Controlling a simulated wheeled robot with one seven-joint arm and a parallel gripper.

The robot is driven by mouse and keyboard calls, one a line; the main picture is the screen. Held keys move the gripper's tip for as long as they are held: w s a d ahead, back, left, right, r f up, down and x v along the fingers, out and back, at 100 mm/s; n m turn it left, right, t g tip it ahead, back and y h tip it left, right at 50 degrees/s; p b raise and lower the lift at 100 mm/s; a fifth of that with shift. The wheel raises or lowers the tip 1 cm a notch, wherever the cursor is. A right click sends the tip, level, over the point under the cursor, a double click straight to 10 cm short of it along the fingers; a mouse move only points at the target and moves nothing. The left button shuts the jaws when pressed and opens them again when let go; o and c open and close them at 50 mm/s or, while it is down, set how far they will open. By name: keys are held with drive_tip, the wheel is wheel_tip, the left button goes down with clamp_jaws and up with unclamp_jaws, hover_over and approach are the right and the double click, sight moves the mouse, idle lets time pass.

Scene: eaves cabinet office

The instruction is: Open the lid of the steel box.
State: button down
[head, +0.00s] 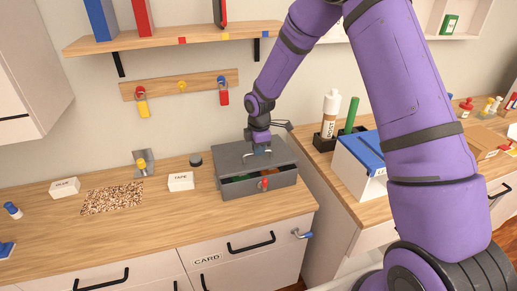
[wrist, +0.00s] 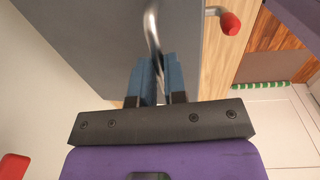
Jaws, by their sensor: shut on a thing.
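The grey steel box (head: 230,190) stands on the wooden counter in the head view. Its lid (head: 232,155) is raised a little at the front, and green and orange contents show in the dark gap. My gripper (head: 260,150) is above the lid, shut on the metal lid handle (head: 252,154). In the wrist view the blue fingers (wrist: 157,75) close around the bent handle (wrist: 152,35), with the grey lid surface (wrist: 95,40) beyond. A red-tipped latch (head: 264,184) is on the box front; a red knob also shows in the wrist view (wrist: 230,22).
A TAPE box (head: 181,181) and a dark round item (head: 195,160) stand left of the steel box. A shelf (head: 175,38) and a padlock rack (head: 180,85) are on the wall behind. A blue-lidded white box (head: 352,170) stands right, across a counter gap.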

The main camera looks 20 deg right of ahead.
drive_tip(key=shift+w+r, duration=0.25)
drive_tip(key=shift+r, duration=0.1)
drive_tip(key=shift+w+r, duration=0.3)
drive_tip(key=shift+r, duration=0.15)
drive_tip(key=w+r, duration=0.7)
drive_tip(key=w, duration=0.1)
drive_tip(key=shift+w, duration=0.35)
drive_tip(key=c, duration=1.3)
unclamp_jaws()
drive_tip(key=shift+w, duration=0.1)
drive_tip(key=shift+o, duration=0.7)
